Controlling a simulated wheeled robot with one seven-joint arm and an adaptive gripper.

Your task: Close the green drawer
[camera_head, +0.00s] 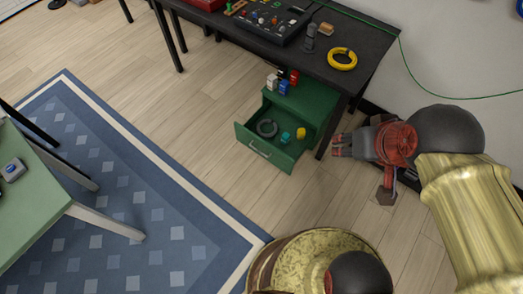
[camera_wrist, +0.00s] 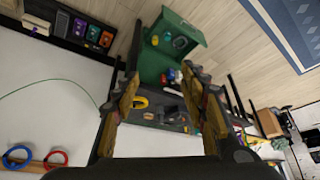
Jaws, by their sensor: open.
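The green drawer (camera_head: 262,153) is pulled out of its green cabinet (camera_head: 316,102) under the dark desk. It holds a dark ring, a teal block and a yellow piece. Its front with a pale handle faces lower left in the head view. In the wrist view the open drawer (camera_wrist: 194,25) shows at the upper middle, beyond the fingers. My gripper (camera_head: 337,145) is to the right of the drawer, apart from it in the picture. In the wrist view my gripper (camera_wrist: 164,80) has its fingers spread with nothing held between them.
The dark desk (camera_head: 372,45) carries a yellow ring (camera_head: 342,59) and a control panel. Small bottles (camera_head: 283,84) stand on the cabinet top. A desk leg stands between drawer and gripper. A blue rug (camera_head: 140,200) and green table (camera_head: 35,205) lie left. Floor before the drawer is clear.

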